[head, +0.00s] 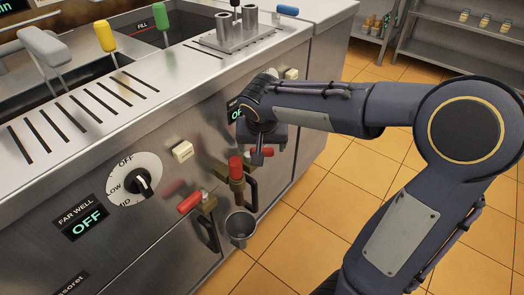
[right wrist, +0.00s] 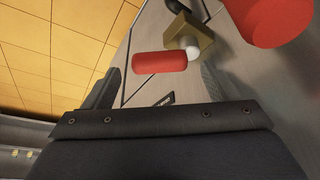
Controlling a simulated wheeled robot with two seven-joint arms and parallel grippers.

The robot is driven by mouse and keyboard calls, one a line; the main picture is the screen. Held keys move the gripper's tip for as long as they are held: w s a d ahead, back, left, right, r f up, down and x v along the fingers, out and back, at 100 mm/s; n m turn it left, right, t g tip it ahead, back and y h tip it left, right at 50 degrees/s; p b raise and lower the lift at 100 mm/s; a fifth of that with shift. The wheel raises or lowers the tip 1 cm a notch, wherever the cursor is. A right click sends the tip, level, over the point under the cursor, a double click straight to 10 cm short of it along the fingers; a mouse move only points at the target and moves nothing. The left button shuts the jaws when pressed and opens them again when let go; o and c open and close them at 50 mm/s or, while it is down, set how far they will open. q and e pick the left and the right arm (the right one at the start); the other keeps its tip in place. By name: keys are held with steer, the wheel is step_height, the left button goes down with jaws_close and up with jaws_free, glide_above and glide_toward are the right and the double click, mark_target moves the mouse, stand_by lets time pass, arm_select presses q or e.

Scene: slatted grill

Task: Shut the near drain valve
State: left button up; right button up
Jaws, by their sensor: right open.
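Several red-handled drain valves line the lower front of the steel unit. The left valve's red handle (head: 190,203) slants sideways from its brass body. The middle valve's red handle (head: 235,168) stands up over brass. Another red handle (head: 265,150) shows partly behind my right gripper (head: 262,152). Which one is the near drain valve, I cannot read. In the right wrist view, my right gripper (right wrist: 160,76) is open, with a red handle (right wrist: 160,62) on a brass body (right wrist: 190,42) seen between its fingers; contact is unclear. A larger red handle (right wrist: 272,18) is close to the camera. My left gripper is out of view.
A dial (head: 138,182) and a "FAR WELL OFF" display (head: 82,222) are at left. Another display (head: 236,113) is partly hidden by my arm. Tiled floor (head: 300,225) is free at right; shelves (head: 455,50) stand behind.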

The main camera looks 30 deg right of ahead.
steer(key=shift+w+d+f, duration=0.15)
steer(key=shift+w+f, duration=0.1)
steer(key=shift+f, duration=0.4)
steer(key=c, duration=1)
